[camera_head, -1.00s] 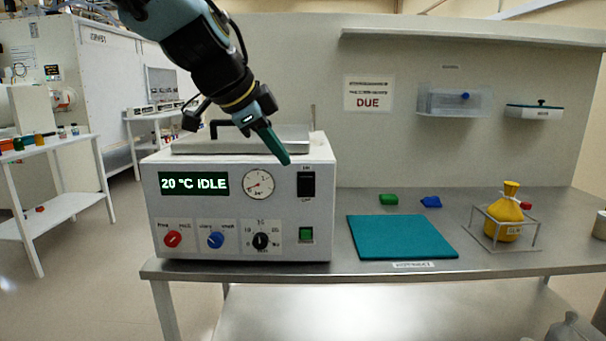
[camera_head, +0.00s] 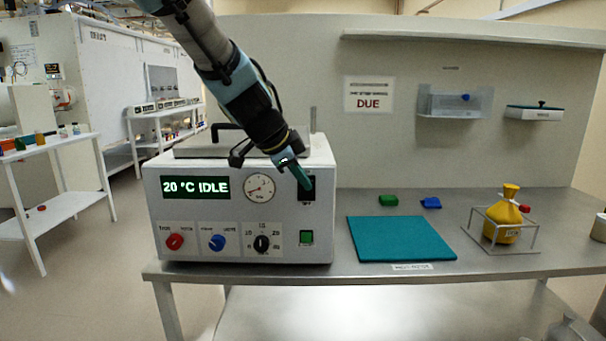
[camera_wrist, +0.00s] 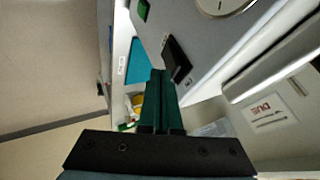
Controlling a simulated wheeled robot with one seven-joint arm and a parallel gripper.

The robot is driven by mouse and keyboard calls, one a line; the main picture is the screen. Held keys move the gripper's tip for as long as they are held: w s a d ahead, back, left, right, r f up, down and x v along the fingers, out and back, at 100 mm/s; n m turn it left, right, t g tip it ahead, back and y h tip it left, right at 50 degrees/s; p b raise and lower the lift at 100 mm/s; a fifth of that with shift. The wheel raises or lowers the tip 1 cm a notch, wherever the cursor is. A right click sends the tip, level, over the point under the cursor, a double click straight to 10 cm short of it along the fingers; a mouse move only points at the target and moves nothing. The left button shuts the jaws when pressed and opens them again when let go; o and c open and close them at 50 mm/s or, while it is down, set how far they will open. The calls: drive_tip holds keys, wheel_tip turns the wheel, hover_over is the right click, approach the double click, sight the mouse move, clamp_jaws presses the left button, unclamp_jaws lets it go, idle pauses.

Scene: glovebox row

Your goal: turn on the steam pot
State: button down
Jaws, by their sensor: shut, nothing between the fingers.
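The steam pot (camera_head: 195,215) is a white box on the left of the metal bench. Its display (camera_head: 195,187) reads "20 °C IDLE". A black rocker switch (camera_head: 308,190) sits on the upper right of its front panel; it also shows in the wrist view (camera_wrist: 178,58). My gripper (camera_head: 304,182) is shut and empty, its green fingertips at the switch's left edge in the head view. In the wrist view the fingers (camera_wrist: 158,80) end close beside the switch. I cannot tell whether they touch it. The fingers partly cover the switch.
Below the switch are a green button (camera_head: 306,237), red knob (camera_head: 174,242), blue knob (camera_head: 217,242) and black dial (camera_head: 262,243). A gauge (camera_head: 260,187) is left of the switch.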

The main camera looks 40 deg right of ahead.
drive_tip(key=shift+w+d, duration=0.1)
drive_tip(key=shift+w, duration=0.05)
drive_tip(key=shift+w+d+r+g+y+p, duration=0.3)
drive_tip(key=shift+w+d+g+p, duration=0.1)
drive_tip(key=shift+p, duration=0.5)
drive_tip(key=shift+r+p, duration=0.35)
drive_tip(key=shift+r, duration=0.4)
drive_tip(key=shift+s+a, duration=0.1)
